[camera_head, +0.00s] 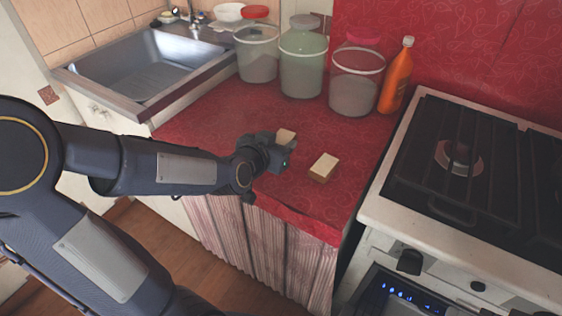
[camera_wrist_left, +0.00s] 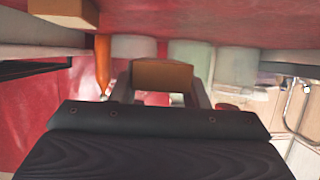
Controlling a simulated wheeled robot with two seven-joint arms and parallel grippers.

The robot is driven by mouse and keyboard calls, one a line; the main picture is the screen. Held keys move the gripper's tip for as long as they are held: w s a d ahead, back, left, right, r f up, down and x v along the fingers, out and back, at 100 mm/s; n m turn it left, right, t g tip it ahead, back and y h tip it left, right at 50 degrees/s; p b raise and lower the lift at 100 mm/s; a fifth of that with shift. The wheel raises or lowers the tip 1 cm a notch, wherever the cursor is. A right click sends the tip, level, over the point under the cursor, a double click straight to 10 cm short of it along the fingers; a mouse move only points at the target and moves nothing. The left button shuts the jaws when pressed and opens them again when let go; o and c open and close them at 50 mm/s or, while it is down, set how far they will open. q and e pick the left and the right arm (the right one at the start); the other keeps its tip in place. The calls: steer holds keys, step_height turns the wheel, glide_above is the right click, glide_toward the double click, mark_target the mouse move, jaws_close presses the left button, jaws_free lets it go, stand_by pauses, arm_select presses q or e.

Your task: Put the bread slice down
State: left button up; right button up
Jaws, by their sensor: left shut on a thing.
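A bread slice (camera_head: 286,136), pale on top with a tan side, is held in my left gripper (camera_head: 281,146) over the red counter. The gripper is shut on it. In the left wrist view the slice (camera_wrist_left: 162,75) shows as a brown block between the two fingers. Whether it touches the counter is hard to tell. A second, similar bread piece (camera_head: 324,167) lies on the counter to the right of the gripper, apart from it. It also shows at the upper left of the left wrist view (camera_wrist_left: 62,10). My right gripper is not in view.
Three lidded jars, the left (camera_head: 257,55), middle (camera_head: 303,60) and right (camera_head: 356,80), stand along the back beside an orange bottle (camera_head: 396,78). A sink (camera_head: 150,70) is at the left, a stove (camera_head: 460,170) at the right. The red counter (camera_head: 215,115) is clear left of the gripper.

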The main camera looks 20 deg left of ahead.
arm_select(q)
steer(key=shift+w+a+f, duration=0.2)
steer(key=shift+w+f, duration=0.65)
steer(key=shift+f, duration=0.15)
steer(key=f, duration=0.1)
steer(key=f+b, duration=0.2)
steer(key=shift+w+f, duration=0.25)
steer(key=shift+w, duration=0.05)
steer(key=shift+r, duration=0.1)
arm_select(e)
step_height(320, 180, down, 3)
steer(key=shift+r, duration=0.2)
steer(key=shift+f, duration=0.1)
arm_select(q)
steer(key=shift+f, duration=0.25)
steer(key=o, duration=0.9)
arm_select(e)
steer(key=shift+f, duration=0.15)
arm_select(q)
steer(key=shift+o, duration=0.2)
